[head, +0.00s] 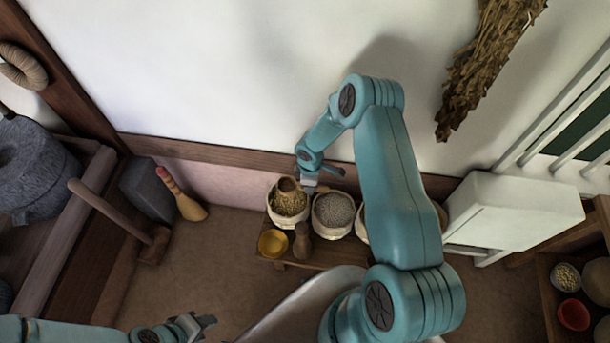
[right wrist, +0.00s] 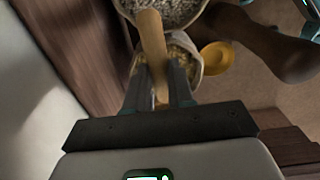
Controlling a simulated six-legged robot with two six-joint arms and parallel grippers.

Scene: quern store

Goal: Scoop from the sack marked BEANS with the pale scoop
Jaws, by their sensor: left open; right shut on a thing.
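My right gripper (head: 308,187) is shut on the pale scoop; in the right wrist view its fingers (right wrist: 160,88) close on a pale wooden handle (right wrist: 151,38). In the head view the scoop (head: 289,185) shows over the leftmost sack (head: 276,215), which holds greenish-yellow beans or grain. That sack's contents also show behind the fingers in the right wrist view (right wrist: 184,47). I cannot tell how deep the scoop sits. No sack marking is readable. My left gripper (head: 198,325) is open and empty at the lower left, well away from the sacks.
A sack of grey grain (head: 333,231) stands just right of it; another sack is mostly hidden behind my right arm. A mallet (head: 112,212) leans at left. Floor between is clear.

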